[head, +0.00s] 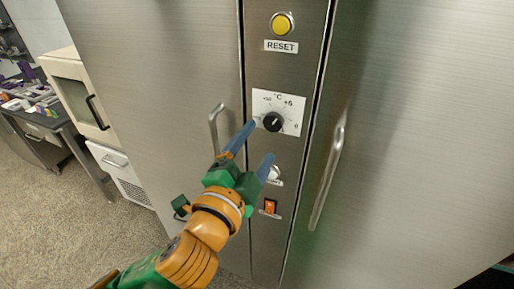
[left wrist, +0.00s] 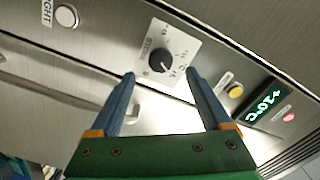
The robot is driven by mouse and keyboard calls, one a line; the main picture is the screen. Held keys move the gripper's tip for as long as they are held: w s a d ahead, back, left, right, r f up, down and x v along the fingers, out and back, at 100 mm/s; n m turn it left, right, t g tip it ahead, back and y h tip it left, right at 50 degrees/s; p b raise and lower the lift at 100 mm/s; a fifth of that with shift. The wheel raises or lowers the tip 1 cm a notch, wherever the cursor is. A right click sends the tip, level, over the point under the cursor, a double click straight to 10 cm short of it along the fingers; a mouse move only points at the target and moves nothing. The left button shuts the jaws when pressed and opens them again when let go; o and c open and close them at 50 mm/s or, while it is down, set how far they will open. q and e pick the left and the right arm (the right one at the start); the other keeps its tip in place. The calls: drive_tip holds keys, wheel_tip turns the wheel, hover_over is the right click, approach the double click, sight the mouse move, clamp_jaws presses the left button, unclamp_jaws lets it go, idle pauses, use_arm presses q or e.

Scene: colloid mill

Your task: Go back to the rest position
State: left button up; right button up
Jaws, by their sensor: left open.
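My left gripper (head: 259,142) is open and empty in front of the steel control panel (head: 262,75), its two blue fingers apart and pointing at it. In the head view the fingertips are just below and left of the black temperature knob (head: 272,121) on its white dial plate (head: 291,107). In the left wrist view the knob (left wrist: 160,62) shows between the spread fingers, with nothing held. Whether a fingertip touches the panel, I cannot tell. My right gripper is in neither view.
Door handles (head: 328,175) (head: 214,128) stick out on both sides of the panel. A yellow RESET button (head: 282,24) is above, and an orange switch (head: 270,207) below. A lit display (left wrist: 268,103) shows in the wrist view. A bench (head: 60,125) and open floor (head: 60,220) lie left.

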use_arm(q)
drive_tip(key=s+a+f+n+g+y, duration=0.2)
drive_tip(key=s+a+f+n+g, duration=0.15)
drive_tip(key=f, duration=0.55)
drive_tip(key=s+a+f+n+g+y, duration=0.1)
drive_tip(key=s+a+f+n+g, duration=0.25)
drive_tip(key=f, duration=0.45)
drive_tip(key=s+a+f+n+g+y, duration=0.2)
drive_tip(key=s+a+f+n+g, duration=0.15)
drive_tip(key=f, duration=0.55)
drive_tip(key=s+a+f+n+g, duration=0.35)
drive_tip(key=s+f, duration=0.35)
drive_tip(key=s, duration=0.3)
wheel_tip(320, 180, down, 15)
drive_tip(key=s+a+f+g+b, duration=0.1)
drive_tip(key=s+a+f+g, duration=0.1)
drive_tip(key=s+f, duration=1)
drive_tip(key=shift+s+a+f+m+y, duration=0.15)
drive_tip(key=shift+s+a+m+y, duration=0.2)
drive_tip(key=shift+s, duration=0.55)
